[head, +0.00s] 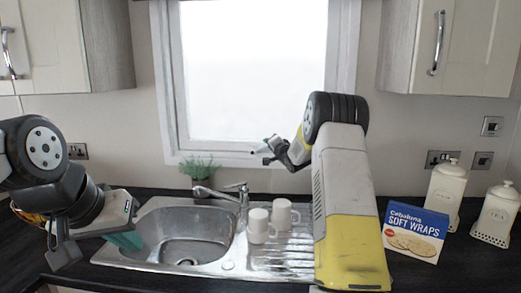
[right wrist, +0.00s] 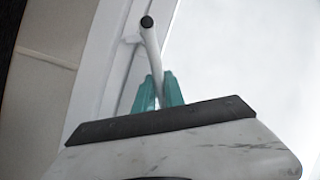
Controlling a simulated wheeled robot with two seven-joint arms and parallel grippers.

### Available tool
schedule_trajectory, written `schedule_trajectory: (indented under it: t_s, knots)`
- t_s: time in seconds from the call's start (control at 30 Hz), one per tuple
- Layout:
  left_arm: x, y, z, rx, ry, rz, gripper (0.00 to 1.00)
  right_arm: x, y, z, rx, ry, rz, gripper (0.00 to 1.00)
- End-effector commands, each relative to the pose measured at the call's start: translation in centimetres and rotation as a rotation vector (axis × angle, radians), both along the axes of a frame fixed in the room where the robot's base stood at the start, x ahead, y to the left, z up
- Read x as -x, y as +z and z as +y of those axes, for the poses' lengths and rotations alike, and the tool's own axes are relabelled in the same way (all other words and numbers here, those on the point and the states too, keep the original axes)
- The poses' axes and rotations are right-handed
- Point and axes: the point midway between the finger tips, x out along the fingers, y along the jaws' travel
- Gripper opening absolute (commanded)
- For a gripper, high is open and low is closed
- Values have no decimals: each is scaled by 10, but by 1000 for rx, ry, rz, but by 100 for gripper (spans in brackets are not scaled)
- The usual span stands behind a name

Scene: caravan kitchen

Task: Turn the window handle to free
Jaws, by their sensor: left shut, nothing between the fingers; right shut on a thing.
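The window (head: 255,75) is in the back wall above the sink in the head view. Its white handle (right wrist: 149,45) shows in the right wrist view, with a dark round knob at its top end and its shaft running down at a slant. My right gripper (right wrist: 159,92) has its teal fingers shut around the lower shaft. In the head view my right gripper (head: 268,150) is at the lower window frame, where the handle is too small to make out clearly. My left gripper (head: 126,240) is shut and empty over the left side of the sink.
The sink (head: 185,240) has a tap (head: 238,192) and two white mugs (head: 258,226) beside it. A small plant (head: 199,168) stands under the window. A blue wraps box (head: 414,232) and two white canisters (head: 449,187) stand at right. Wall cupboards (head: 465,45) flank the window.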

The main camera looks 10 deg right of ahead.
Motion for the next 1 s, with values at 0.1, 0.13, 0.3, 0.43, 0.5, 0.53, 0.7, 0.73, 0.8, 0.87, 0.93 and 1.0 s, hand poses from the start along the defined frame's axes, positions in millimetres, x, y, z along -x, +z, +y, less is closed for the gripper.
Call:
schedule_trajectory:
  t_s: [0.1,0.13,0.3,0.43,0.5,0.53,0.7,0.73,0.8,0.87,0.93,1.0]
  knots:
    - [0,0,0,0,0,0,0,-1,10,5,106,1,28,0]
    - [0,0,0,0,0,0,0,-2,12,7,135,1,35,0]
    - [0,0,0,0,0,0,0,-4,21,16,288,2,80,0]
    - [0,0,0,0,0,0,0,-6,27,24,407,2,115,0]
    - [0,0,0,0,0,0,0,-8,30,29,471,3,132,0]
    - [0,0,0,0,0,0,0,-8,31,31,497,3,140,0]
    - [0,0,0,0,0,0,0,-11,36,42,648,4,184,0]
    - [0,0,0,0,0,0,0,-12,37,43,674,4,191,0]
    - [0,0,0,0,0,0,0,-13,38,47,730,3,207,0]
    - [0,0,0,0,0,0,0,-14,39,51,774,4,220,0]
    - [0,0,0,0,0,0,0,-15,39,54,823,4,234,0]
    - [0,0,0,0,0,0,0,-16,39,56,864,4,246,0]
